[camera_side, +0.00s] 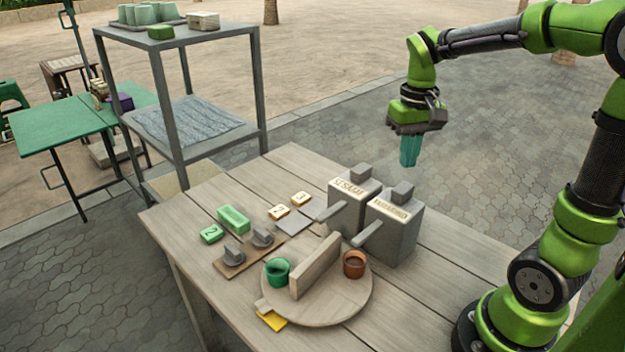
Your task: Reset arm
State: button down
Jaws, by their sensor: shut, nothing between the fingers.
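My gripper (410,152) is at the upper right, raised above and behind the far right part of the wooden table (420,300). It points downward with its teal fingers together, and nothing shows between them. My green arm reaches to it from the right edge of the picture. The gripper is apart from everything on the table. Two grey boxes with lettered tops and handles, the left box (350,200) and the right box (390,228), stand on the table below and left of it.
A round wooden board (340,308) holds a green cup (277,271), a brown cup (354,264) and an upright plank (316,264). Green blocks, numbered tiles and a small board with knobs (248,253) lie to the left. A grey shelf (185,38) stands behind.

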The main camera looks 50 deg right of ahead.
jog(key=shift+r, duration=0.75)
jog(key=shift+w+f, duration=0.1)
jog(key=shift+w, duration=0.05)
jog(key=s+a+n+t+y, duration=0.1)
jog(key=s+a+t, duration=0.2)
jog(key=a, duration=0.3)
jog(key=s+a+r+n+t+y, duration=0.1)
jog(key=s+a+t, duration=0.2)
jog(key=a, duration=0.4)
jog(key=shift+r+t, duration=0.2)
jog(key=shift+t, duration=0.4)
